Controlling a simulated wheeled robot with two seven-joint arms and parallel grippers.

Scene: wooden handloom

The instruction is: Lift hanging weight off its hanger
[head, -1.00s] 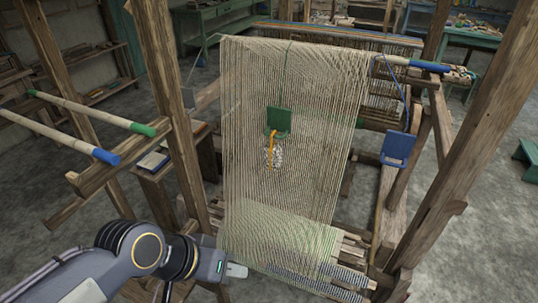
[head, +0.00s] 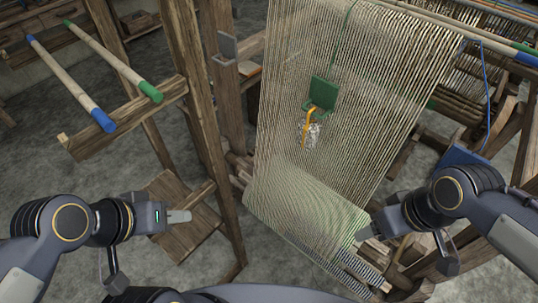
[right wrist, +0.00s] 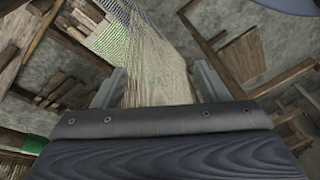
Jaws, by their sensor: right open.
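A speckled grey-white weight (head: 312,135) with an orange hook (head: 308,119) hangs from a green hanger (head: 322,92) in front of the pale warp threads in the head view. My left gripper (head: 180,216) is left of the loom, lower than the weight and well apart from it; its fingers overlap edge-on. My right gripper (head: 363,234) is by the lower right edge of the cloth, below and right of the weight. In the right wrist view its two fingers (right wrist: 160,88) stand wide apart, with warp threads showing beyond them. The weight is not recognizable in that view.
A blue hanger (head: 462,157) is partly hidden behind my right arm. A wooden loom post (head: 205,110) stands between my left gripper and the warp. Two poles with blue and green ends (head: 104,122) jut out at left. A wooden seat (head: 178,208) lies under my left gripper.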

